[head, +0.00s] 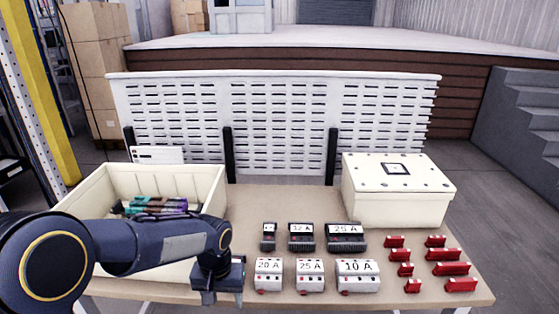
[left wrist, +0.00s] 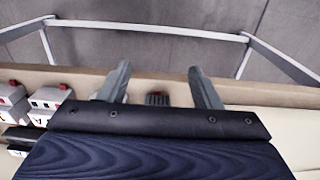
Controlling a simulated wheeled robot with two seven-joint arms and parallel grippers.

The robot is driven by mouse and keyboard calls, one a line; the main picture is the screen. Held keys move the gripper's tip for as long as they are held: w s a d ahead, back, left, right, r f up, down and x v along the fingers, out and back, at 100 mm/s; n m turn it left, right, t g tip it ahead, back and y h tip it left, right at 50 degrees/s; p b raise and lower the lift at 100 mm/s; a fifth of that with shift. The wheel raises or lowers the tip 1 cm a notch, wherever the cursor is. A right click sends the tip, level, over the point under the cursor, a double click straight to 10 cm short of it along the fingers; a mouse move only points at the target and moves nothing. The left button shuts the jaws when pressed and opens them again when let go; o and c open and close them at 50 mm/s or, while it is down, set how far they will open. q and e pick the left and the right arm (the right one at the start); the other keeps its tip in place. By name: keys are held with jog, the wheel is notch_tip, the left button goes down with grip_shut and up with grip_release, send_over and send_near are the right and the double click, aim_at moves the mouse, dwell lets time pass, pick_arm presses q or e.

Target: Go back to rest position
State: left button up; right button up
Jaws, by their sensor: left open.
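My left arm (head: 150,250) reaches in from the left, across the front of the cream bin (head: 95,190). My left gripper (head: 224,298) is low over the front left of the table, left of the white 20 A breaker (head: 268,275). In the left wrist view its two grey fingers (left wrist: 158,80) stand well apart. My right gripper is not in view.
White breakers and dark breakers (head: 345,236) stand in two rows on the table (head: 280,205). Several red parts (head: 445,269) lie at right. A lidded cream box (head: 397,205) stands at back right. A slotted white panel (head: 275,120) rises behind. The bin holds coloured items (head: 155,205).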

pick_arm(q)
jog(key=s+a+r+n+t+h, duration=0.1)
jog(key=s+a+r+t+h, duration=0.2)
jog(key=s+a+r, duration=0.55)
jog(key=s+d+r+n+t, duration=0.1)
jog(key=s+t, duration=0.1)
jog(key=s, duration=1)
jog(key=shift+s+t+h, duration=0.3)
jog(key=shift+s+h, duration=0.1)
